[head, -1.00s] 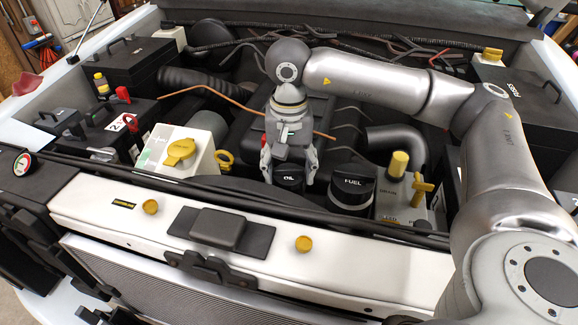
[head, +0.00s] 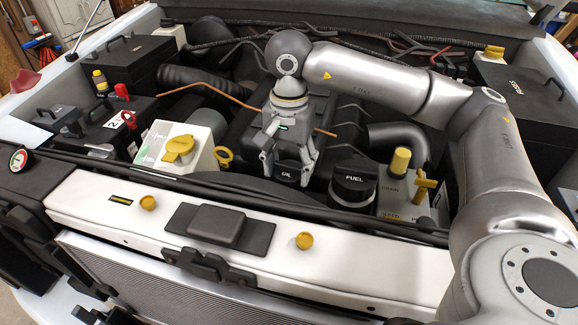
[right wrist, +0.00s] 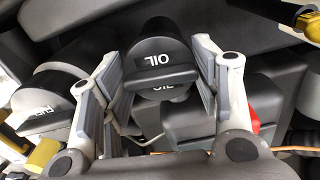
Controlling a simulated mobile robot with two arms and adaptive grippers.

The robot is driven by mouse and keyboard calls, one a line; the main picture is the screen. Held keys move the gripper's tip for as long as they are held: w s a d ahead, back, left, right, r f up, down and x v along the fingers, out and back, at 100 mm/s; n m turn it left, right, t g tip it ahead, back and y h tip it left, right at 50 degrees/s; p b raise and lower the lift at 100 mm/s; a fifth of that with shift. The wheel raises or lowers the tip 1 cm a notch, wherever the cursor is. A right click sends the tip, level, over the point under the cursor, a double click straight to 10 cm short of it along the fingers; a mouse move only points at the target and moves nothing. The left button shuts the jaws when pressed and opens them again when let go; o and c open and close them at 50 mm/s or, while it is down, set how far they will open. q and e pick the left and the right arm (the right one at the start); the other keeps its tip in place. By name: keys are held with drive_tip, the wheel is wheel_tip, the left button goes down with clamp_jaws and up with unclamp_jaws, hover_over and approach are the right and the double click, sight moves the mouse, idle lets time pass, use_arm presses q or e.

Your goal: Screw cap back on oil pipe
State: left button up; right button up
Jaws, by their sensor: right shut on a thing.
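The black oil cap, lettered OIL, sits between the fingers of my right gripper (head: 288,170). In the right wrist view the cap (right wrist: 157,58) has a finger of the right gripper (right wrist: 160,82) on each side, and the gripper is shut on it. A second OIL marking shows on the dark oil pipe (right wrist: 166,90) just beneath the cap. In the head view the black part lettered OIL (head: 288,175) shows below the fingers. I cannot tell whether the cap is seated on the pipe or slightly above it. My left gripper is out of view.
The black fuel cap (head: 354,182) stands close on the right. A white reservoir with a yellow cap (head: 179,149) is on the left. A thin copper-coloured rod (head: 215,93) passes behind the gripper. The white front crossmember (head: 350,262) runs in front.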

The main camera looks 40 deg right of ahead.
sight(289, 165)
drive_tip(key=shift+m, duration=0.9)
drive_tip(key=o, duration=1.3)
drive_tip(key=shift+c, duration=0.2)
wheel_tip(289, 165, up, 12)
